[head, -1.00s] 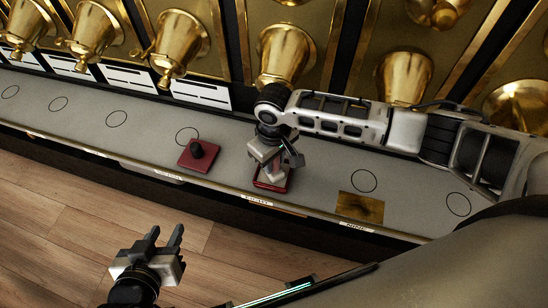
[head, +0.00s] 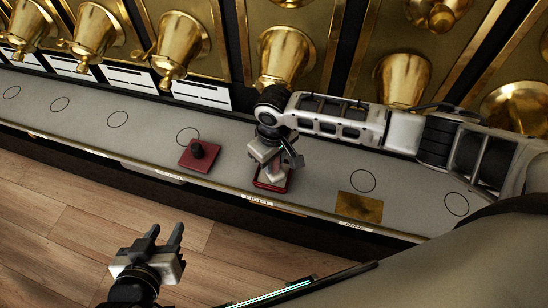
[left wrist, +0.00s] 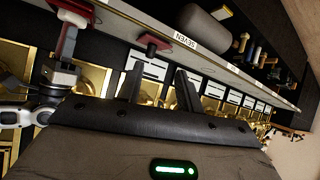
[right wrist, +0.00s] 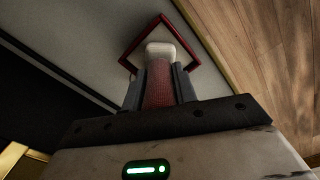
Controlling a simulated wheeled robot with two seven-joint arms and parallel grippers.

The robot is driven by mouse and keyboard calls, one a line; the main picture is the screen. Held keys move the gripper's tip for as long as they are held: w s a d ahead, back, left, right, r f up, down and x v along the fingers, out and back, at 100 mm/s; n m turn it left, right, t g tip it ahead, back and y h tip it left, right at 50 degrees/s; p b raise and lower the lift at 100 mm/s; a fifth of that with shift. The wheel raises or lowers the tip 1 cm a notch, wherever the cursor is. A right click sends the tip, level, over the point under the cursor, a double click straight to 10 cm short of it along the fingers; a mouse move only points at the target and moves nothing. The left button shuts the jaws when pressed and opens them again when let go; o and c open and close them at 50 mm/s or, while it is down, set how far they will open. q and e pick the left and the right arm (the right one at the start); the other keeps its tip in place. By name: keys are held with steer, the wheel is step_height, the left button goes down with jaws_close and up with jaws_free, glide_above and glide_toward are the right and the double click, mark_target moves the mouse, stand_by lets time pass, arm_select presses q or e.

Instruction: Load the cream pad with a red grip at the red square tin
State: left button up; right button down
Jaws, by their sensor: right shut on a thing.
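My right gripper (head: 273,168) is shut on the red grip (right wrist: 158,85) of the cream pad (right wrist: 162,49) and points down over the red square tin (head: 262,185). In the right wrist view the pad's end lies within the outline of the tin's red rim (right wrist: 131,48); I cannot tell whether it touches the inside. A red square lid with a dark knob (head: 198,157) lies on the shelf to the left of the tin. My left gripper (head: 170,238) is open and empty, in front of the shelf and above the floor.
The grey shelf (head: 225,165) carries printed circles, a brass plate (head: 359,207) to the right of the tin, and number labels on its front edge. Brass bell-shaped hoppers (head: 285,55) stand behind. The floor in front is clear.

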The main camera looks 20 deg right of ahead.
steer(key=shift+s+f, duration=0.1)
steer(key=shift+f, duration=0.05)
stand_by(0.4)
